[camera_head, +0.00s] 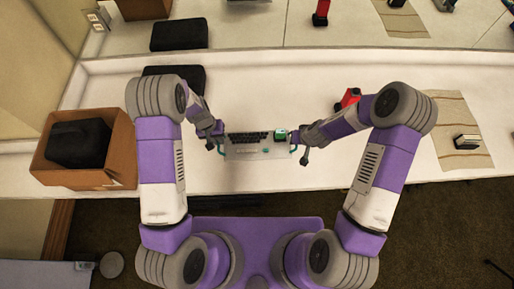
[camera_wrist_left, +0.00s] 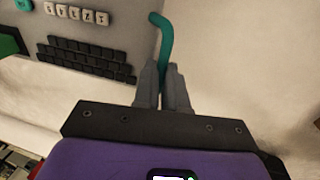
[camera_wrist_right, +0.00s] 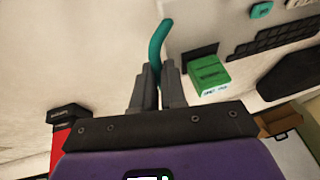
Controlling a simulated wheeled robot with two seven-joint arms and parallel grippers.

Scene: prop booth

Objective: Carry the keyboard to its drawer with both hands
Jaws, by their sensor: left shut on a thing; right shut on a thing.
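The keyboard (camera_head: 262,150) is a pale grey slab with dark keys, several white keys and a teal handle at each end. It is over the white table, level as far as I can see; I cannot tell if it touches the table. A green block (camera_wrist_right: 208,76) sits on its right part by a dark slot. My left gripper (camera_wrist_left: 163,85) is shut on the left teal handle (camera_wrist_left: 163,40). My right gripper (camera_wrist_right: 158,85) is shut on the right teal handle (camera_wrist_right: 158,40). I cannot make out the drawer.
A cardboard box (camera_head: 122,160) with a black case (camera_head: 80,143) stands left on the table. Another black case (camera_head: 188,82) lies at the back. A red object (camera_head: 348,98) stands behind my right arm. A striped cloth (camera_head: 450,115) lies right, with a small dark-and-pale block (camera_head: 467,142).

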